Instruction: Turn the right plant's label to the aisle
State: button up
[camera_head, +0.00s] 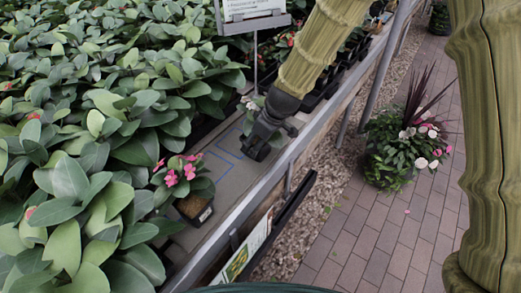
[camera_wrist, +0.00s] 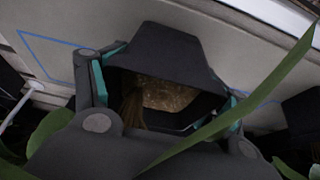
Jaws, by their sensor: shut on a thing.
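The right plant (camera_head: 247,103) is mostly hidden behind my gripper (camera_head: 257,146) in the head view; a few leaves and pale flowers show. In the wrist view, my gripper (camera_wrist: 166,92) is shut on its dark pot (camera_wrist: 170,52), with teal pads at both sides. Brown soil (camera_wrist: 168,96), a stem and long green leaves show there. I see no label on this pot, and cannot tell which way it faces. The left plant (camera_head: 184,180), with pink flowers, stands on the bench; a white label (camera_head: 206,213) shows on its dark pot's aisle side.
Blue outlines (camera_head: 229,143) mark the grey bench (camera_head: 222,170). Dense foliage (camera_head: 85,110) fills the left. A metal rail (camera_head: 300,143) edges the bench; a sign (camera_head: 250,10) stands behind. The brick aisle (camera_head: 355,235) lies right, with a large potted plant (camera_head: 400,145).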

jog(key=shift+w, duration=0.3)
jog(key=n+g+b, duration=0.1)
jog(key=n+b, duration=0.1)
jog(key=n, duration=0.2)
jog(key=shift+y, duration=0.3)
jog(key=shift+n+g, duration=0.6)
jog(key=shift+n, duration=0.5)
jog(key=shift+r+n, duration=0.1)
jog(key=shift+n, duration=0.2)
jog(key=shift+n+g+p, duration=0.5)
jog(key=shift+n, duration=0.5)
jog(key=shift+f, duration=0.3)
jog(key=o, duration=1.5)
